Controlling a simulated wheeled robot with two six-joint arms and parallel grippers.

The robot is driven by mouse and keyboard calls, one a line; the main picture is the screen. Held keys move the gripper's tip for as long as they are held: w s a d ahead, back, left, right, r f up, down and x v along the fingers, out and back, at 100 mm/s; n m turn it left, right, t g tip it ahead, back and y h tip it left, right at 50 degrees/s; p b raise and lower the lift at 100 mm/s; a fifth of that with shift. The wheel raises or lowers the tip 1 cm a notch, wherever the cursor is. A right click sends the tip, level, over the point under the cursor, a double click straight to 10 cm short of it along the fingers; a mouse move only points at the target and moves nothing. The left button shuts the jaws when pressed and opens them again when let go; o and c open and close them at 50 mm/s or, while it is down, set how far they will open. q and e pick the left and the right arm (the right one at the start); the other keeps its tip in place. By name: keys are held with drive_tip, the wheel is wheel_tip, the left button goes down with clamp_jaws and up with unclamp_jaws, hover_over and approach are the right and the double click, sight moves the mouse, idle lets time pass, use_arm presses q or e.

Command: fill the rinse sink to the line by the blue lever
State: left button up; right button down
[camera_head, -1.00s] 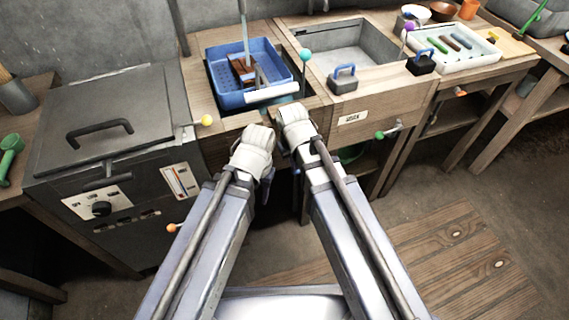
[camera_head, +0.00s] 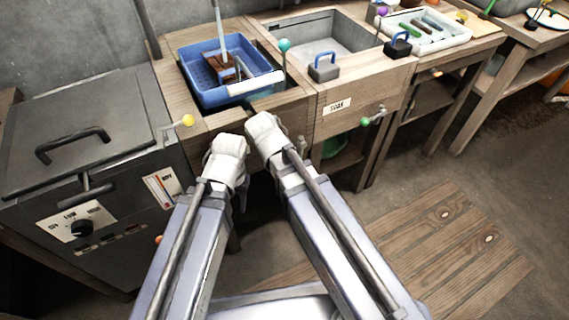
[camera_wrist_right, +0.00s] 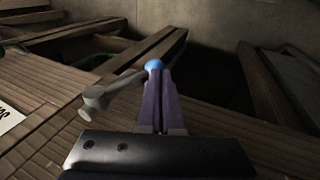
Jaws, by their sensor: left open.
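The blue lever shows in the right wrist view as a grey arm with a blue ball knob (camera_wrist_right: 155,66). My right gripper (camera_wrist_right: 160,92) has its purple fingers close together with the knob at their tips, and they appear shut on it. In the head view the right gripper (camera_head: 264,132) is at the front of the bench, and its fingers and the blue lever are hidden. My left gripper (camera_head: 228,158) is beside it at the left, open, with its fingers mostly hidden. A dark sink opening lies under a blue basket (camera_head: 206,97). Its water level and line cannot be seen.
A grey sink (camera_head: 325,40) with a SOAK label (camera_head: 337,106) is right of the basket. Levers with yellow (camera_head: 188,120), teal (camera_head: 284,45) and green (camera_head: 365,121) knobs stick out nearby. A dark lidded heater (camera_head: 85,130) stands at the left. The floor at right is open.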

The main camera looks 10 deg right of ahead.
drive_tip(key=shift+w+d+f+h+b, duration=0.1)
drive_tip(key=shift+d+f+h+b, duration=0.15)
drive_tip(key=shift+f+b, duration=0.35)
drive_tip(key=shift+w+d+f+h+b, duration=0.15)
drive_tip(key=shift+f+h+b, duration=0.25)
drive_tip(key=shift+b, duration=0.25)
drive_tip(key=shift+d+t, duration=0.15)
drive_tip(key=shift+t, duration=0.15)
drive_tip(key=shift+w+d+f+b, duration=0.1)
drive_tip(key=shift+d+f+b, duration=0.25)
drive_tip(key=shift+d+b, duration=0.2)
drive_tip(key=shift+d, duration=0.2)
drive_tip(key=shift+r, duration=0.1)
